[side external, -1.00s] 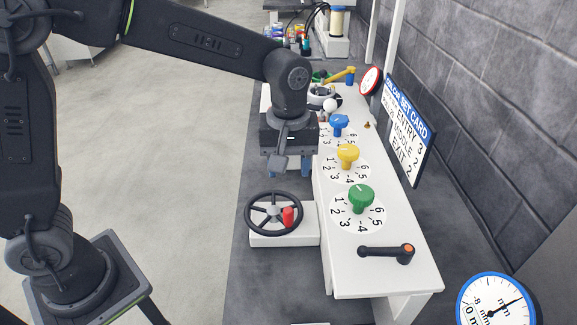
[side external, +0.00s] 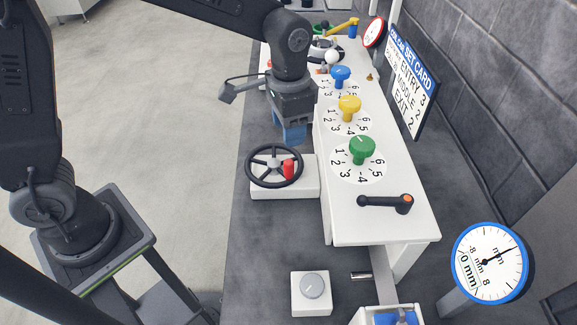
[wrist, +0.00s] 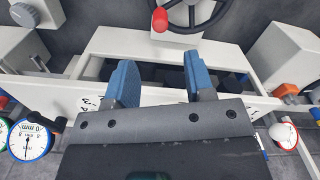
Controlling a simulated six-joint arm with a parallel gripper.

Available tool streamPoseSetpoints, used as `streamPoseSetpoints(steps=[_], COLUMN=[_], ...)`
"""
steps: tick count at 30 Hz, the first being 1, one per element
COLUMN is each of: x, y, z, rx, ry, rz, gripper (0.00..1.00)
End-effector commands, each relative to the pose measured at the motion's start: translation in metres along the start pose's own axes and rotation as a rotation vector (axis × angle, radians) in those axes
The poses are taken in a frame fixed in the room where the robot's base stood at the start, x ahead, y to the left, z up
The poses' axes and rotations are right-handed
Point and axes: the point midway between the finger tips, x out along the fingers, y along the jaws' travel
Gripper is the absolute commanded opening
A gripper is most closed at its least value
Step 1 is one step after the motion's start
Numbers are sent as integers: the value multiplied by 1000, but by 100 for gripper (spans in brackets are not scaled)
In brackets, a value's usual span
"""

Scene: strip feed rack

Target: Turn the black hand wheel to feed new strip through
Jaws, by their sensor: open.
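The black hand wheel (side external: 257,178) has spokes and a red grip (side external: 289,169), and sits on a white block (side external: 291,191). The red grip is on the right side of the wheel in the side external view. My gripper (side external: 291,135) is above and behind the wheel, apart from it, with blue fingers pointing down. In the wrist view my gripper (wrist: 161,80) is open and empty; the wheel (wrist: 217,17) is cut off at the top edge, with the red grip (wrist: 160,19) ahead of the fingers.
The white bench right of the wheel carries green (side external: 362,148), yellow (side external: 349,106) and blue (side external: 341,75) knobs, and a black crank handle (side external: 385,202). A blue-rimmed dial (side external: 490,262) stands front right. A grey knob (side external: 312,286) is in front. A set card (side external: 411,82) is by the wall.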

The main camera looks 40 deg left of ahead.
Motion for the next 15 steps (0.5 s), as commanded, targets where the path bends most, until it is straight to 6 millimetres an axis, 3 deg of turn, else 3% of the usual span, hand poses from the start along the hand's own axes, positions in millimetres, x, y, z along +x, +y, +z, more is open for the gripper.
streamPoseSetpoints(steps=[9,15], x=[66,99], y=[0,0], z=[1,1], rx=[-2,-3], ry=[-6,-3], rz=[1,1], gripper=[49,49])
